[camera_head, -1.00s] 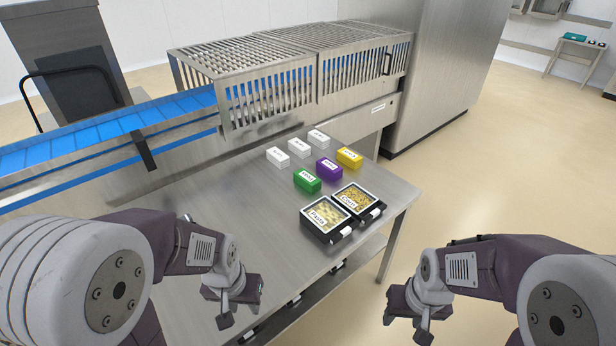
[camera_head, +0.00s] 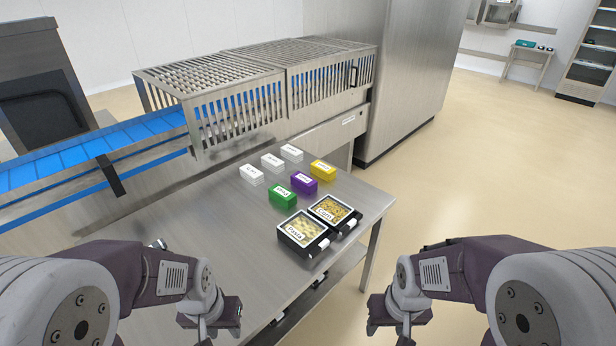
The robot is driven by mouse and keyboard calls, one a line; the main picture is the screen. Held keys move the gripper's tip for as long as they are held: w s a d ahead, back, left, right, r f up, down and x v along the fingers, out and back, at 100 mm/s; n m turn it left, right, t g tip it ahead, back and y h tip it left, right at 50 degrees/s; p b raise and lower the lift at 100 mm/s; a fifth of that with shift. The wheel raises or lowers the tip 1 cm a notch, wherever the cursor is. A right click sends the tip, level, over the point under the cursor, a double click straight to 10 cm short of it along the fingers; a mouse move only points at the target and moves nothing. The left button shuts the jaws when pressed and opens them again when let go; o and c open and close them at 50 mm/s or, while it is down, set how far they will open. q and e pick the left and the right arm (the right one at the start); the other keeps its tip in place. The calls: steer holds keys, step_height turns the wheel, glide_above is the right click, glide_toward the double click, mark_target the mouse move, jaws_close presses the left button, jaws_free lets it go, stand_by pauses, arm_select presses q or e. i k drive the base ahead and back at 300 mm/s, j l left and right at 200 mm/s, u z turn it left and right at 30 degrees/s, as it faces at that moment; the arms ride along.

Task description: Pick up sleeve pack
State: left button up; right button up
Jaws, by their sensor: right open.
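Several small boxes stand on the steel table (camera_head: 190,230): three white boxes (camera_head: 252,175), a green box (camera_head: 283,196), a purple box (camera_head: 304,183) and a yellow box (camera_head: 322,170). I cannot tell which of them is the sleeve pack; their labels are too small to read surely. My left gripper (camera_head: 213,318) is at the near edge of the table, well apart from the boxes; its jaw opening is not clear. My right gripper (camera_head: 395,316) is open and empty, over the floor to the right of the table, touching nothing.
Two black trays with labelled food, one reading Pasta (camera_head: 303,234) and one reading Corn (camera_head: 333,211), sit at the table's right edge. A blue conveyor (camera_head: 60,157) with a slatted steel guard (camera_head: 240,105) runs behind. Floor to the right is clear.

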mark_target(282, 195)
steer(key=i+l+u, duration=0.1)
steer(key=i+l, duration=0.2)
steer(key=i+l+u, duration=0.1)
steer(key=i+l, duration=0.5)
steer(key=l, duration=0.2)
steer(key=i+l+u, duration=0.15)
steer(key=i+l, duration=0.15)
steer(key=i+l+u, duration=0.1)
steer(key=i+l, duration=0.2)
steer(key=l, duration=0.2)
steer(key=i+l+u, duration=0.1)
steer(key=i+l, duration=0.15)
steer(key=l, duration=0.2)
